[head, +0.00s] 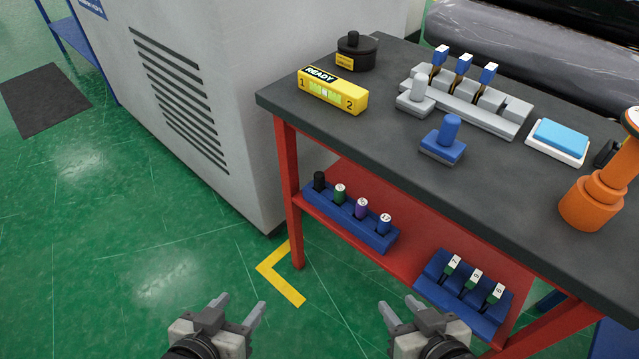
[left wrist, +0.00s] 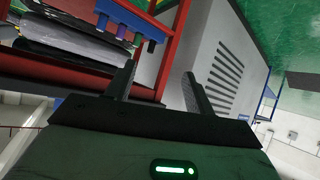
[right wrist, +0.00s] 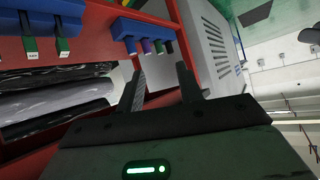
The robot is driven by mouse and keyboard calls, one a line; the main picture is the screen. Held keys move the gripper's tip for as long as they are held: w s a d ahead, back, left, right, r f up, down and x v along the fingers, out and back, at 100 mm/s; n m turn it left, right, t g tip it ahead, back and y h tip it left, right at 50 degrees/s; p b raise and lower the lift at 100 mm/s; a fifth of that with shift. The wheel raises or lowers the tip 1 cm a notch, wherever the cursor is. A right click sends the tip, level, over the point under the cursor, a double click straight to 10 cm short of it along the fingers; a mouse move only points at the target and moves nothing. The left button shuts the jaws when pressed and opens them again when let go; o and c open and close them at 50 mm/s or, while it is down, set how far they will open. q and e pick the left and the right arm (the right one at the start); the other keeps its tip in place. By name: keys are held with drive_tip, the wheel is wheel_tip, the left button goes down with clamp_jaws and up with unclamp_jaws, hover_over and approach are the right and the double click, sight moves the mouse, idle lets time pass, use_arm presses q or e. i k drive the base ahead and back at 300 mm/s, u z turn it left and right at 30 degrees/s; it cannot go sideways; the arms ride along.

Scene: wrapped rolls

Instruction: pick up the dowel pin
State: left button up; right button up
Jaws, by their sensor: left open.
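I cannot tell for certain which part is the dowel pin. A light grey upright pin (head: 418,87) stands at the left end of a grey fixture (head: 470,108) on the dark bench top. A blue upright pin (head: 450,130) stands in a blue block (head: 442,149) in front of that fixture. My left gripper (head: 241,306) is open and empty, low in front of the bench over the green floor. It also shows in the left wrist view (left wrist: 160,82). My right gripper (head: 399,305) is open and empty, below the bench top near the lower shelf, and shows in the right wrist view (right wrist: 160,82).
The bench top (head: 350,125) holds a yellow READY box (head: 333,92), a black round part (head: 356,52), a blue-topped white pad (head: 559,140) and an orange stand (head: 590,200). Blue racks (head: 349,220) with capped items sit on the red shelf. A grey cabinet (head: 225,60) stands left.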

sight(318, 177)
drive_tip(key=z, duration=0.55)
drive_tip(key=k, duration=1.3)
drive_tip(key=u, duration=0.1)
drive_tip(key=i, duration=0.55)
drive_tip(key=u, duration=0.7)
drive_tip(key=i, duration=0.9)
drive_tip(key=z, duration=1)
drive_tip(key=i, duration=0.4)
drive_tip(key=z, duration=0.5)
